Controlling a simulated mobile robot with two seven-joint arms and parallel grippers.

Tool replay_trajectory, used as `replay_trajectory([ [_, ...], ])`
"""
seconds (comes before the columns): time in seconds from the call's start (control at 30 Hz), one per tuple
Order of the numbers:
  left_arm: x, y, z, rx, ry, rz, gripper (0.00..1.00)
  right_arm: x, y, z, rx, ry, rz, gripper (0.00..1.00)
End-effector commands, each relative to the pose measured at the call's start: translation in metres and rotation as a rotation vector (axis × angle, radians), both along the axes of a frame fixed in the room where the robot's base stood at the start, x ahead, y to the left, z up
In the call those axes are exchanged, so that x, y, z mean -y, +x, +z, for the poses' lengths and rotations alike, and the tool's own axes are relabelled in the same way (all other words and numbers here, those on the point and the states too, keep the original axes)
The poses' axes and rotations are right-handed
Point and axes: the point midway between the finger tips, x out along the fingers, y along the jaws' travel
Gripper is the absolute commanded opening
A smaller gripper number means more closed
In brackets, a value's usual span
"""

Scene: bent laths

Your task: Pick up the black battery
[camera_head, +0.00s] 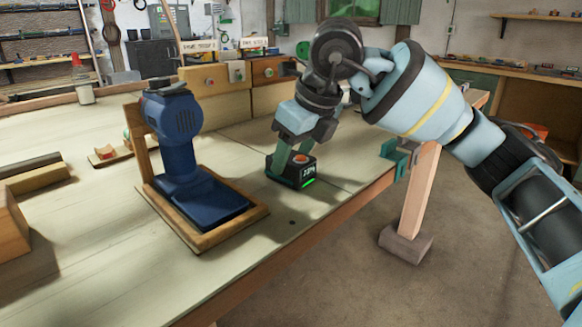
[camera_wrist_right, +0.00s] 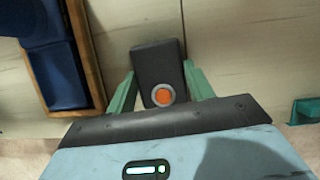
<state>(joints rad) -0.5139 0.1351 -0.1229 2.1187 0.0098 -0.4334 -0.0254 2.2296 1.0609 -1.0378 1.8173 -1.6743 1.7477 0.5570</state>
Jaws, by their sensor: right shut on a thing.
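The black battery (camera_head: 305,172) is on the workbench, right of the blue drill, with an orange button on top and a lit green strip on its front. In the right wrist view the battery (camera_wrist_right: 158,67) lies between the two green fingers. My right gripper (camera_head: 292,165) comes down from above and is shut on the battery. In the right wrist view its fingers (camera_wrist_right: 160,92) touch the battery's sides. I cannot tell whether the battery is lifted off the bench. My left gripper is not in view.
A blue drill (camera_head: 180,140) stands in a wooden-framed tray (camera_head: 210,240) left of the battery. A green clamp (camera_head: 393,155) sits at the bench's right edge. Wood blocks (camera_head: 35,178) lie at the left. The bench front (camera_head: 110,275) is clear.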

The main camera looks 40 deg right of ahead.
Motion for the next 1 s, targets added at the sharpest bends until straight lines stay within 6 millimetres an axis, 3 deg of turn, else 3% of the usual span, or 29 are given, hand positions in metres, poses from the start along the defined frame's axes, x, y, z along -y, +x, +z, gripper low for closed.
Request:
replay_trajectory([
  [0.33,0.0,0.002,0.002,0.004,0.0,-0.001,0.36,0.0,0.0,0.008,0.003,0.001,0.001,0.19],
  [0.6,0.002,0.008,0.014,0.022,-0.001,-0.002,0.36,-0.001,0.0,0.039,0.005,0.002,0.0,0.19],
  [0.77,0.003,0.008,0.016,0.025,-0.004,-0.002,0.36,0.001,-0.025,0.039,0.002,-0.002,0.0,0.19],
  [1.0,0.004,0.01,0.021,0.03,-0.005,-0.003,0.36,0.003,-0.083,0.044,0.004,-0.004,-0.001,0.19],
])
